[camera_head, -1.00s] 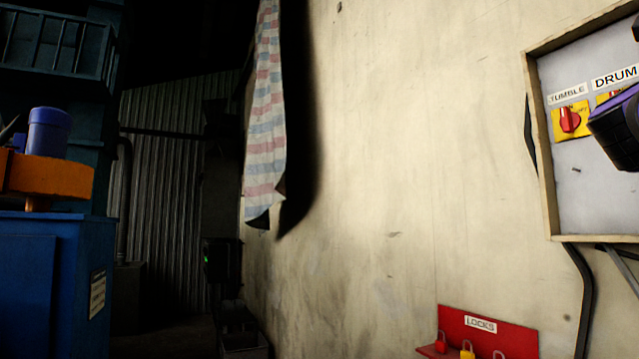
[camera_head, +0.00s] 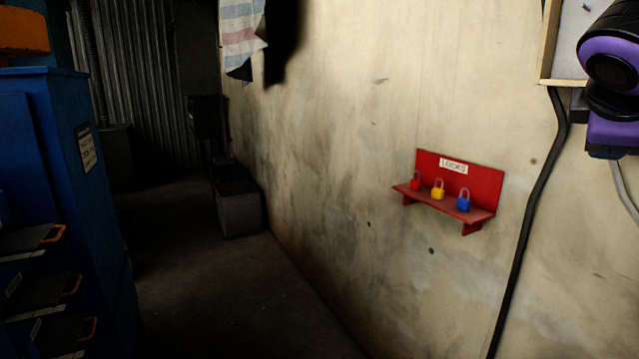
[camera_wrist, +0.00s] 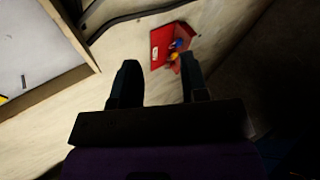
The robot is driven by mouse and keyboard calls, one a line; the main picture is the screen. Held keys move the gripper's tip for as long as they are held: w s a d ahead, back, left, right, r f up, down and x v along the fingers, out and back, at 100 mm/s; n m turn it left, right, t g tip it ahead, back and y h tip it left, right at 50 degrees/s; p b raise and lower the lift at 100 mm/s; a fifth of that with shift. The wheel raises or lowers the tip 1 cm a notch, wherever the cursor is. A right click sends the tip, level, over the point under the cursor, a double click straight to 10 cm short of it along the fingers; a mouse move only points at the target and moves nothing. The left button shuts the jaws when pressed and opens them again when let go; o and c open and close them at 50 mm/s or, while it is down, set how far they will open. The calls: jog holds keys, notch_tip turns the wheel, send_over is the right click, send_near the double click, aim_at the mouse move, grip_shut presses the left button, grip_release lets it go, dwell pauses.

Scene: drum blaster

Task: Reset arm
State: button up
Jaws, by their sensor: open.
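My gripper (camera_wrist: 159,85) shows in the wrist view with its two dark fingers apart and nothing between them. Beyond the fingertips is the wall with the red locks shelf (camera_wrist: 158,47). In the head view, part of my purple and black arm (camera_head: 611,60) is at the upper right edge; the gripper itself is not visible there. The red shelf labelled LOCKS (camera_head: 485,180) is on the wall and holds a red padlock (camera_head: 416,182), a yellow padlock (camera_head: 438,191) and a blue padlock (camera_head: 463,202).
A framed panel (camera_head: 565,40) is on the wall at the upper right, with a black cable (camera_head: 540,200) running down from it. A blue cabinet (camera_head: 60,150) stands at the left. A grey box (camera_head: 240,212) sits by the wall. The floor between (camera_head: 210,300) is clear.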

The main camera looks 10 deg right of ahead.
jog(key=s+a+f+m+g+y, duration=0.1)
jog(key=s+a+f+m+y, duration=0.1)
jog(key=a+f+m+y, duration=0.5)
jog(key=a+f+y, duration=0.2)
jog(key=a+f, duration=0.4)
jog(key=a, duration=0.2)
jog(key=shift+s+m+y, duration=0.25)
jog(key=shift+m+y, duration=0.05)
jog(key=shift+m, duration=0.1)
jog(key=shift+d+f, duration=0.1)
